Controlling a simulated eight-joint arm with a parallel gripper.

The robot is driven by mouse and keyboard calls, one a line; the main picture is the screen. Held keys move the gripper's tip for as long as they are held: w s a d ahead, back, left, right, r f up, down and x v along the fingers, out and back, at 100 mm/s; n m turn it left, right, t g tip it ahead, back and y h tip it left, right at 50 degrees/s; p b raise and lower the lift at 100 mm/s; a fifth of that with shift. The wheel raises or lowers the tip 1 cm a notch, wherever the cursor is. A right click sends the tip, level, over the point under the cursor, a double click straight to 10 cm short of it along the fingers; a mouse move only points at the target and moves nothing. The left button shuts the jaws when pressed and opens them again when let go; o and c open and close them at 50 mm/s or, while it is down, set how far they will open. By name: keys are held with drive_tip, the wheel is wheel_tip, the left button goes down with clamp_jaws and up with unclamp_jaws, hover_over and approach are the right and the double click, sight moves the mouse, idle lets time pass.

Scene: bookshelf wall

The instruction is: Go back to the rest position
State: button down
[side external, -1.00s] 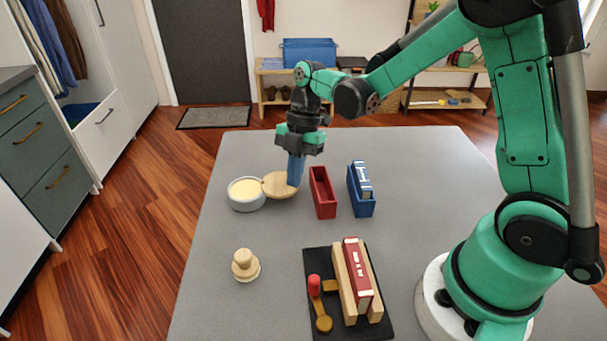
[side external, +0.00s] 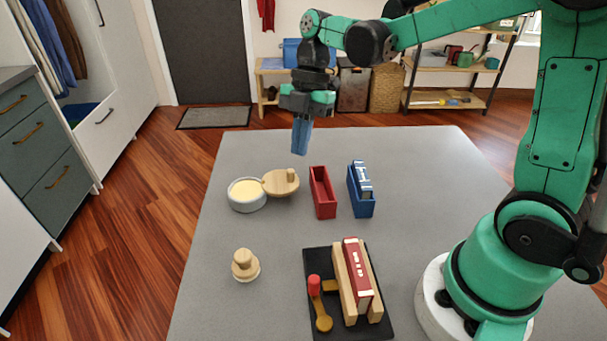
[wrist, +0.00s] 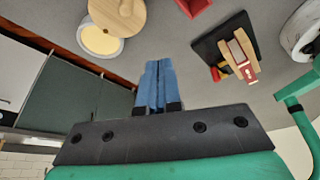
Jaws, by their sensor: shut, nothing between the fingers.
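My gripper (side external: 300,150) is shut and empty, its blue fingers together and pointing down, raised above the far part of the grey table. The fingers also show in the wrist view (wrist: 157,82). Below it, the round wooden lid (side external: 279,184) with a small knob lies beside the pale round bowl (side external: 247,197), seeming to lean on or overlap its rim. The bowl holds something cream-coloured. My gripper is apart from both.
A red open box (side external: 322,195) and a blue box (side external: 361,203) holding a blue-and-white book stand right of the lid. Nearer are a wooden knobbed piece (side external: 245,266) and a black board (side external: 387,326) with a red book between wooden rails. The table's far right is clear.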

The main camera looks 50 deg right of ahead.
drive_tip(key=s+m+t+h, duration=0.1)
drive_tip(key=s+m+t, duration=0.1)
drive_tip(key=m, duration=0.5)
drive_tip(key=s+r+m+t+h, duration=0.1)
drive_tip(key=m+t, duration=0.2)
drive_tip(key=m, duration=0.4)
drive_tip(key=s+m+t+h, duration=0.1)
drive_tip(key=s+m+t, duration=0.1)
drive_tip(key=m, duration=0.5)
drive_tip(key=shift+s+a+r+t+h, duration=0.15)
drive_tip(key=shift+s+r+t+h, duration=0.2)
drive_tip(key=shift+t, duration=0.25)
